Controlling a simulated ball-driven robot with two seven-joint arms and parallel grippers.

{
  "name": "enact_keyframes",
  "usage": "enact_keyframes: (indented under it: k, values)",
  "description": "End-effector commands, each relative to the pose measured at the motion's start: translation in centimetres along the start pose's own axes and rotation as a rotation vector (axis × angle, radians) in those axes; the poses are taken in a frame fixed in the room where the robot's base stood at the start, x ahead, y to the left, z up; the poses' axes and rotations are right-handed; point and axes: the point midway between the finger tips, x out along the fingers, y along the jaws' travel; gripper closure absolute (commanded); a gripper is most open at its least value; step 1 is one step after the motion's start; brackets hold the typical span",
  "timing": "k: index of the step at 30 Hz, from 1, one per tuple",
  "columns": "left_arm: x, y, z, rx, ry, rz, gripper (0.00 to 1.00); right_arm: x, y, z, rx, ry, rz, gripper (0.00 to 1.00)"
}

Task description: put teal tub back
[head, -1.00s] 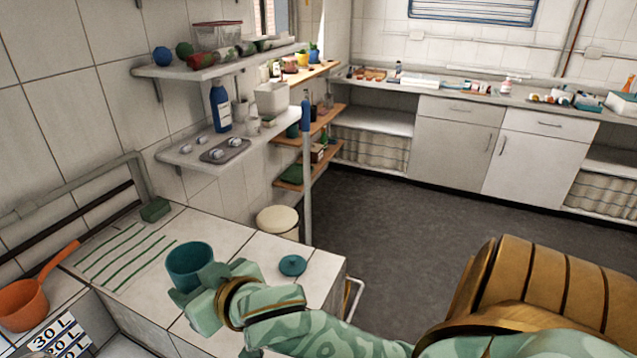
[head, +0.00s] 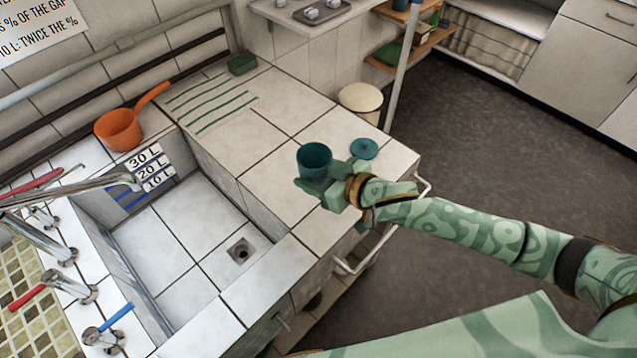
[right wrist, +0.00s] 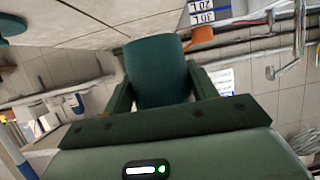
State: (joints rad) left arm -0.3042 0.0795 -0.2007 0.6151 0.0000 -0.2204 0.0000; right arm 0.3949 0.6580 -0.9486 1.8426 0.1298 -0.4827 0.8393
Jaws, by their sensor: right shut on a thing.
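The teal tub (head: 314,158) is upright and held at the tiled counter's front right part in the head view. My right gripper (head: 324,180) is shut on it. In the right wrist view the tub (right wrist: 156,72) sits between the two fingers of the right gripper (right wrist: 158,88). The tub's underside is hidden, so I cannot tell whether it touches the counter. A teal lid (head: 364,149) lies on the counter just right of the tub. My left gripper is not in view.
The sink basin (head: 185,240) is empty, left of the tub. An orange dipper (head: 120,130) stands at its back left corner. A green sponge (head: 242,64) and green stripes (head: 212,103) mark the counter's back. A metal rail (head: 372,255) runs along the counter's right edge.

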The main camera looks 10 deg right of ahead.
Motion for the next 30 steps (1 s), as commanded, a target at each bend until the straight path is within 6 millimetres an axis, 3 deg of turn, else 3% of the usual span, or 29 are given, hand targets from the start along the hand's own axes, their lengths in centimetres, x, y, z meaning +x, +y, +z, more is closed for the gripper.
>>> enact_keyframes:
  k: [1,6,13,19,30]
  values:
    - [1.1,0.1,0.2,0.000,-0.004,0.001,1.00,1.2,0.7,1.4,0.000,-0.003,0.001,0.69]
    - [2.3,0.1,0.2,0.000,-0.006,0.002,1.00,3.4,2.5,3.2,0.002,-0.001,0.000,0.69]
    - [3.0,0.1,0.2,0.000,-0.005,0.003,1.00,4.5,3.5,4.1,0.002,0.000,-0.001,0.69]
    - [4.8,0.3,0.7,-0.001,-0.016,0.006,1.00,5.9,3.7,7.2,0.004,-0.003,-0.002,0.69]
    - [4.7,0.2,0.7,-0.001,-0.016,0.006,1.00,5.9,3.7,7.3,0.003,0.000,-0.002,0.69]
